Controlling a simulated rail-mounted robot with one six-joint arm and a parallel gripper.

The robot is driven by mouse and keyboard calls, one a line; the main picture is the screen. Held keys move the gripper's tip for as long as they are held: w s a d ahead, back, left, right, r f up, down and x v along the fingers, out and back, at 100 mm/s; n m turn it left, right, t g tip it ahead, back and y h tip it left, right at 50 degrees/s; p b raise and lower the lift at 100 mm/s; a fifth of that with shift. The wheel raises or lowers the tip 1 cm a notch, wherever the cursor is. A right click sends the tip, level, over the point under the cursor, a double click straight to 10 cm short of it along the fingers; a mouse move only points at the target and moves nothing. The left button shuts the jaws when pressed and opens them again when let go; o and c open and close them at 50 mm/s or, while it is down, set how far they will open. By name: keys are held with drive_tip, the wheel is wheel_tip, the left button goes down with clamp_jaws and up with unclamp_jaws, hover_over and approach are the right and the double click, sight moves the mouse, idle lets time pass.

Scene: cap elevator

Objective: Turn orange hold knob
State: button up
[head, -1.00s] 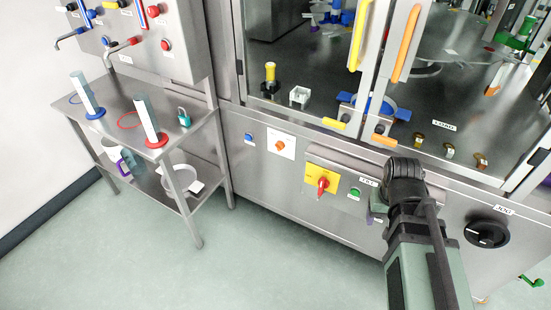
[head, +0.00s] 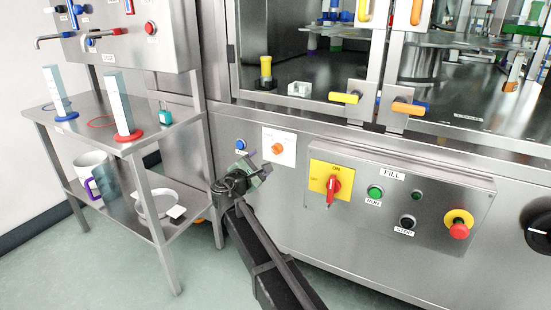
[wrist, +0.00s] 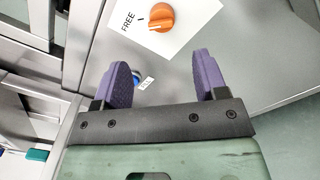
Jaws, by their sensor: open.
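The orange hold knob (head: 277,149) sits on a white plate (head: 287,138) on the steel front panel, left of the yellow and red switch. In the wrist view the orange knob (wrist: 160,17) is near the top, on its white plate, beside the printed word FREE. My gripper (wrist: 162,75) has its two purple fingers spread apart with nothing between them. The knob lies beyond the fingertips, apart from them. In the head view my gripper (head: 256,165) is just below and left of the knob, and its fingertips are hard to make out.
A blue button (head: 241,144) is close left of the knob and shows between the fingers in the wrist view. A red rotary switch (head: 333,187) and the FILL panel (head: 450,200) are to the right. A steel side table (head: 100,128) stands left.

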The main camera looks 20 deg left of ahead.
sight(274, 151)
drive_tip(key=w, duration=0.3)
drive_tip(key=w+d, duration=0.1)
drive_tip(key=w, duration=0.6)
drive_tip(key=shift+w+d, duration=0.35)
drive_tip(key=c, duration=0.9)
